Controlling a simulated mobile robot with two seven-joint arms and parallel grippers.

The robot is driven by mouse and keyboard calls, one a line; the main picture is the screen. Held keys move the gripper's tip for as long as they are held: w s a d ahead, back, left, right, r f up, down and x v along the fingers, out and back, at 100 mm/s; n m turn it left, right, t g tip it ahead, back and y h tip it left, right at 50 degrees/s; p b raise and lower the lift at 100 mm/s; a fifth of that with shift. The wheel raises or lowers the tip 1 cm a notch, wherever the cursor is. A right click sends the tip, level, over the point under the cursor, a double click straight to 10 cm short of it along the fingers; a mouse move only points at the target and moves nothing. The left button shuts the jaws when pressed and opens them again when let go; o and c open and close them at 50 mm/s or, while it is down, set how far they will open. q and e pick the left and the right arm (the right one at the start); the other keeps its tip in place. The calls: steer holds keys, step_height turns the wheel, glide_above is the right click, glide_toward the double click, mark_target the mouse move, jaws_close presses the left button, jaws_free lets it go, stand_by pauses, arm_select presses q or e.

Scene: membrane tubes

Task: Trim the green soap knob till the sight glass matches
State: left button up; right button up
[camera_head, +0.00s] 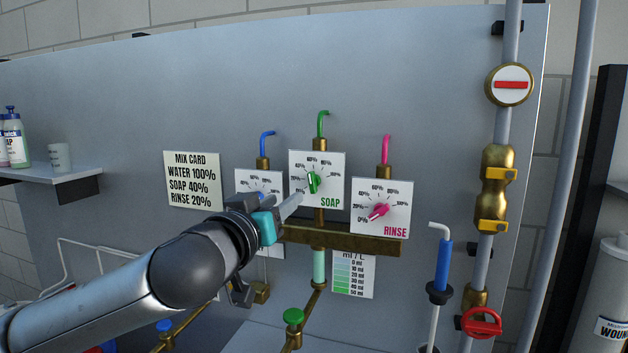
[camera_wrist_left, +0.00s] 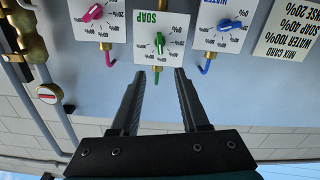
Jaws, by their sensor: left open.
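The green soap knob (camera_head: 313,183) sits on a white dial plate marked SOAP, with a roughly upright handle; its exact reading is too small to tell. It also shows in the left wrist view (camera_wrist_left: 159,43), upside down, just beyond my fingertips. My left gripper (camera_head: 291,206) is open and empty, in front of the panel at the lower left of the soap plate. In the left wrist view, its two fingers (camera_wrist_left: 160,73) are spread, apart from the knob. The sight glass (camera_head: 319,266) below holds pale green, beside a green-shaded ml/L chart (camera_head: 352,276).
The blue water knob (camera_wrist_left: 229,25) and pink rinse knob (camera_head: 378,211) flank the soap dial closely. A mix card (camera_head: 192,180) reads water 100%, soap 40%, rinse 20%. A brass bar (camera_head: 345,240) runs below the dials. Pipes with a red valve handle (camera_head: 481,323) stand at right.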

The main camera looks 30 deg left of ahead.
mark_target(310, 180)
arm_select(q)
steer(key=p+x, duration=0.4)
steer(key=x, duration=0.9)
steer(key=shift+a, duration=0.1)
steer(key=shift+p+x, duration=0.35)
steer(key=shift+x, duration=0.45)
arm_select(e)
steer(key=shift+s+d+r, duration=0.1)
steer(key=shift+s+r, duration=0.3)
steer(key=shift+r, duration=0.35)
steer(key=shift+s+d+r, duration=0.1)
steer(key=shift+s+r, duration=0.25)
steer(key=shift+r, duration=0.45)
steer(key=shift+s+d+r, duration=0.1)
steer(key=shift+s+r, duration=0.3)
steer(key=shift+r, duration=0.35)
arm_select(q)
steer(key=shift+f, duration=0.15)
jaws_close()
